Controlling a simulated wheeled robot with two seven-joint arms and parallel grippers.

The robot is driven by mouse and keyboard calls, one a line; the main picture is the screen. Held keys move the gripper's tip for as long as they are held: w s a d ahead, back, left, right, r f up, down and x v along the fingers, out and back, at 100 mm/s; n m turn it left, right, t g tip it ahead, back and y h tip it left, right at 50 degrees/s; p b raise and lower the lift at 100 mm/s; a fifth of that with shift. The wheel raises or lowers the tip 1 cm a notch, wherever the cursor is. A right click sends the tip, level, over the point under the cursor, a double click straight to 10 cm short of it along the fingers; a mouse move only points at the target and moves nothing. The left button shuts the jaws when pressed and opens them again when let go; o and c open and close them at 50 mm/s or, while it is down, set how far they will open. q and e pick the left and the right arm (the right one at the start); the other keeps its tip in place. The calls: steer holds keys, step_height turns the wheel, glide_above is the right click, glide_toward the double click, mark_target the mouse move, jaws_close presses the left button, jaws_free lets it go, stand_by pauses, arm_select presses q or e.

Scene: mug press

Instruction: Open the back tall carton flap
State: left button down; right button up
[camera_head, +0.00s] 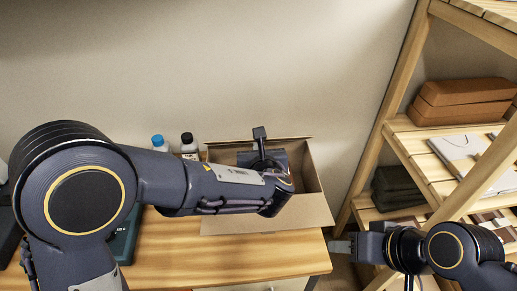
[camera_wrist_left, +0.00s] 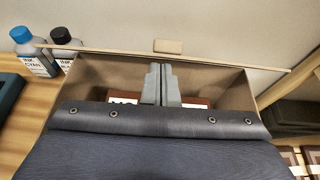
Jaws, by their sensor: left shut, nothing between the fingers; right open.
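The tall brown carton (camera_head: 313,205) stands on the wooden table, its top at least partly open, with its front flap (camera_head: 262,220) folded outward. Its back edge (camera_head: 285,139) shows as a thin strip near the wall; I cannot tell the back flap's exact angle. In the left wrist view the carton's inner back wall (camera_wrist_left: 110,72) is visible, with a small tan tab (camera_wrist_left: 168,46) just beyond the rim. My left gripper (camera_wrist_left: 161,84) is shut and empty, its fingers over the carton opening. In the head view my left arm hides much of the carton. My right gripper (camera_head: 342,246) is open, right of the table.
A blue-capped bottle (camera_head: 158,143) and a black-capped bottle (camera_head: 188,143) stand left of the carton. A brown-red item with a white label (camera_wrist_left: 124,100) lies inside the carton. A wooden shelf (camera_head: 408,150) with boxes rises at right; the wall is close behind.

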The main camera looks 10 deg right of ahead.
arm_select(q)
steer(key=w+r+p, duration=0.2)
steer(key=w+p, duration=0.1)
steer(key=w, duration=0.4)
steer(key=w+r+g+p, duration=0.1)
steer(key=w+r+p, duration=0.1)
steer(key=w, duration=0.4)
steer(key=shift+w+d+r+p, duration=0.2)
steer(key=shift+w+r+p, duration=0.15)
steer(key=shift+p, duration=0.5)
steer(key=shift+s, duration=0.1)
stand_by(1.6)
